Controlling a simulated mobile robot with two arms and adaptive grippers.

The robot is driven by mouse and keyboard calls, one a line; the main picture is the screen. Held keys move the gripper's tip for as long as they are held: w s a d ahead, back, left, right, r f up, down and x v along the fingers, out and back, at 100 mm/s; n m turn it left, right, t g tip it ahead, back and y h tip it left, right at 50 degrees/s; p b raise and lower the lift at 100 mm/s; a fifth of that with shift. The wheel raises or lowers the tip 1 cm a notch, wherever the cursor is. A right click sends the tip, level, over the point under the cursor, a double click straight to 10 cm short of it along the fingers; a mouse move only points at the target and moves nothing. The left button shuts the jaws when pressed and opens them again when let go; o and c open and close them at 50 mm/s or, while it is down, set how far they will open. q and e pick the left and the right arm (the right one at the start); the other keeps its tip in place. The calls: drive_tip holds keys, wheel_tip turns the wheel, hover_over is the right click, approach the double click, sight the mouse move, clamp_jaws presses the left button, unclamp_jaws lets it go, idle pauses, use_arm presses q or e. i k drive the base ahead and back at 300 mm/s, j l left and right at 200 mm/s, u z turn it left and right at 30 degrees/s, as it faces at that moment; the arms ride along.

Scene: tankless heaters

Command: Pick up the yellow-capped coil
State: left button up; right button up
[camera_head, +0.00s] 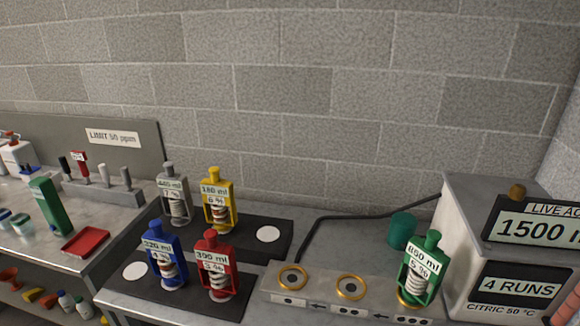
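The yellow-capped coil (218,201) stands upright at the back of a dark mat (262,219), left of the picture's middle. Its label appears to read 180 ml and 6 %. A grey-capped coil (174,195) stands close on its left. A red-capped coil (216,267) stands in front of it and a blue-capped coil (165,256) in front to the left. Neither of my grippers shows in the head view.
A green-capped coil (420,270) stands on the right ring of a block with gold rings (351,287); two rings are empty. A grey machine (462,222) with signs stands at right. A dark cable (340,216) runs behind. A red tray (85,241) lies on the left bench.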

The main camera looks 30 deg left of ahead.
sight(219, 192)
drive_tip(key=u, duration=1.35)
drive_tip(key=l+z, duration=0.3)
drive_tip(key=l, duration=0.2)
drive_tip(key=i, duration=0.05)
